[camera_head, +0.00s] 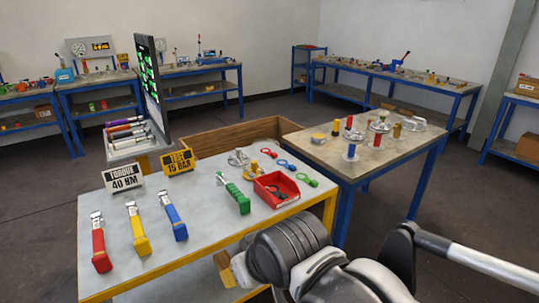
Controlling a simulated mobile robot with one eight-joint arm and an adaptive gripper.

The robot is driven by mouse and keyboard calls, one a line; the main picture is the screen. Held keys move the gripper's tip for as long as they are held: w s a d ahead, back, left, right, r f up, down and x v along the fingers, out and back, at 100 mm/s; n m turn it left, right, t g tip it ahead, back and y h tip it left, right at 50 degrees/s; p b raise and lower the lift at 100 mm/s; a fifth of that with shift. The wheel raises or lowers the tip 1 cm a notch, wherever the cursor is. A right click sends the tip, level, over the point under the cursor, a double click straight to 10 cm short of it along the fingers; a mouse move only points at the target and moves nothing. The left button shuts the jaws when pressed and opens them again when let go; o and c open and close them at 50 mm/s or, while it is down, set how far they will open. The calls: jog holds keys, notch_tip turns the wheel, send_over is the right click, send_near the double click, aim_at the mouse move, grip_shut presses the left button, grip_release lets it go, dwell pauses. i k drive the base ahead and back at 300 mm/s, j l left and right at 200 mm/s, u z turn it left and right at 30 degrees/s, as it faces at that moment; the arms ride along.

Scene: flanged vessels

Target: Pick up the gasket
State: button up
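Three small ring-shaped tags with tabs, which may be gaskets, lie in a row near the right edge of the near table (185,215): a red ring (269,152), a blue ring (286,165) and a green ring (307,180). A red open bin (281,203) in front of them holds dark items too small to make out. I cannot tell which thing is the gasket. Part of my arm shows at the bottom right, beyond the table's front edge. My gripper's fingers cannot be made out.
Red (100,245), yellow (137,230), blue (174,217) and green (234,194) handled tools lie on the near table. Signs (123,178) and a monitor (150,85) stand behind. A blue-legged table (345,165) with metal fittings stands at right. Open floor lies further right.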

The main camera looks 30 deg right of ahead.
aim_at(274, 155)
jog(key=u, duration=4.7)
jog(key=z, duration=5.6)
jog(key=i+l+u, duration=0.15)
jog(key=i, duration=0.3)
jog(key=i+l+u, duration=0.1)
jog(key=i+l, duration=0.25)
jog(key=i, duration=0.05)
